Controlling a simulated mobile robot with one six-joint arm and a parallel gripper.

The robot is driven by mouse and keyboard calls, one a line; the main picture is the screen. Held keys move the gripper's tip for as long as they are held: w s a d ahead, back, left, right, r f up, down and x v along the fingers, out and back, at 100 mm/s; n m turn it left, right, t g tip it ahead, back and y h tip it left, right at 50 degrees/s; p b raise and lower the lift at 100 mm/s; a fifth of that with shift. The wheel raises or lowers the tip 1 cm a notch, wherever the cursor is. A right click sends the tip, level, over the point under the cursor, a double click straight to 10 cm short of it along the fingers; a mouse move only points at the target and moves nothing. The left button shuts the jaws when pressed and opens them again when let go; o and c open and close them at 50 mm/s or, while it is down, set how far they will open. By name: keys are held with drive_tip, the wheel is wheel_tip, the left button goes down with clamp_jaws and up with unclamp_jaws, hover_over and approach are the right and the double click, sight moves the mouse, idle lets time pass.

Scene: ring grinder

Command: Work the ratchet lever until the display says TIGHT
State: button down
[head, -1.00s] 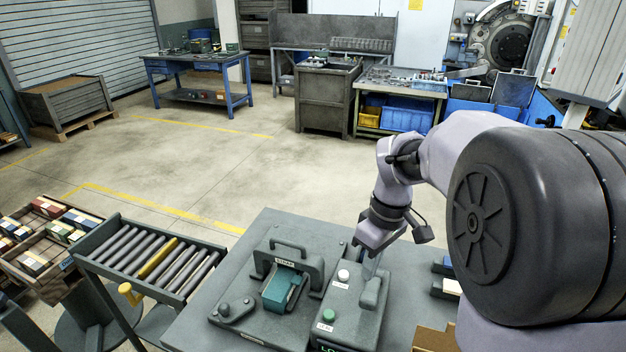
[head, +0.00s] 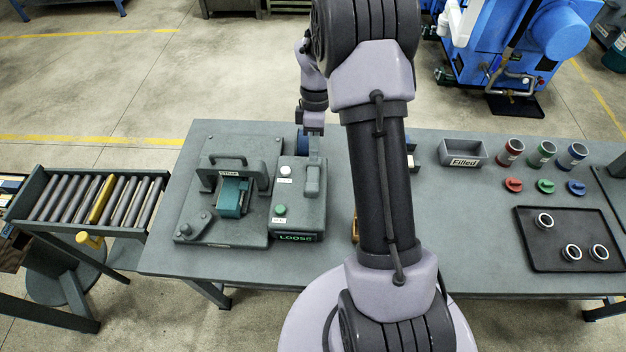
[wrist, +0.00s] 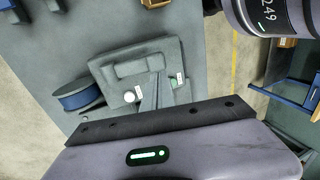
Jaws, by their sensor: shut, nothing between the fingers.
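The ratchet unit (head: 298,197) is a grey box on the table with a white button, a green button and a display (head: 296,238) reading LOOSE in green. Its grey lever (head: 313,178) lies along the right side of the top; the lever (wrist: 140,68) also shows in the wrist view. My gripper (wrist: 158,76) is shut and empty, its fingers in front of the box between the two buttons in the wrist view. I cannot tell whether it touches the lever. In the head view my gripper is at the box's far end, with its fingertips hard to make out.
The strap fixture (head: 228,190) with a teal block stands just left. A blue spool (wrist: 77,95) is beside the box's far end. A roller conveyor (head: 90,200) is at left. A bin labelled Filled (head: 462,153), cups, caps and a black tray (head: 540,262) are at right.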

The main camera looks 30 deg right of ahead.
sight(313, 189)
drive_tip(key=b+x, duration=0.1)
drive_tip(key=x, duration=0.9)
